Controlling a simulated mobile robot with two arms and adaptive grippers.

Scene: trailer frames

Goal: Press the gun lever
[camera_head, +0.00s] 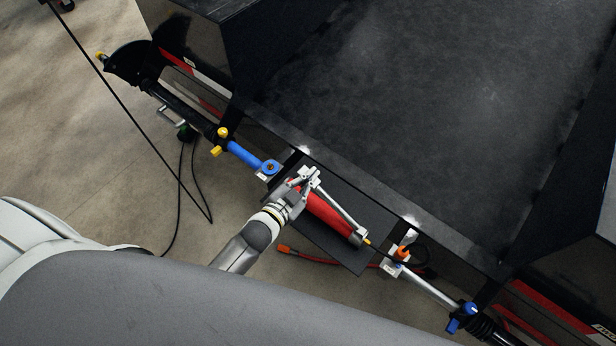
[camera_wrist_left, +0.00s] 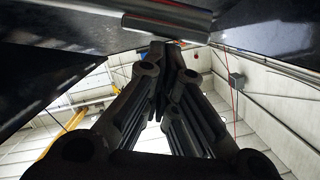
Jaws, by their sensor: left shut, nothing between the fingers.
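The gun is a red cylinder (camera_head: 328,215) lying at a slant on a dark plate beside the trailer frame. Its silver lever (camera_head: 340,207) runs along the cylinder's upper right side. My left gripper (camera_head: 309,178) is at the gun's upper left end, close to the lever's end. Whether it touches the lever cannot be told. In the left wrist view the fingers (camera_wrist_left: 163,52) are together with nothing between them. A grey metal bar (camera_wrist_left: 168,20) crosses just beyond the fingertips there, probably the lever. My right gripper is not in view.
The dark plate (camera_head: 372,262) sits at the trailer frame's edge. A blue tool part (camera_head: 243,154) with yellow knobs is to the left. An orange fitting (camera_head: 401,253) and a silver rod (camera_head: 430,289) are to the right. Cables hang toward the floor. The trailer's dark bed (camera_head: 400,100) lies beyond.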

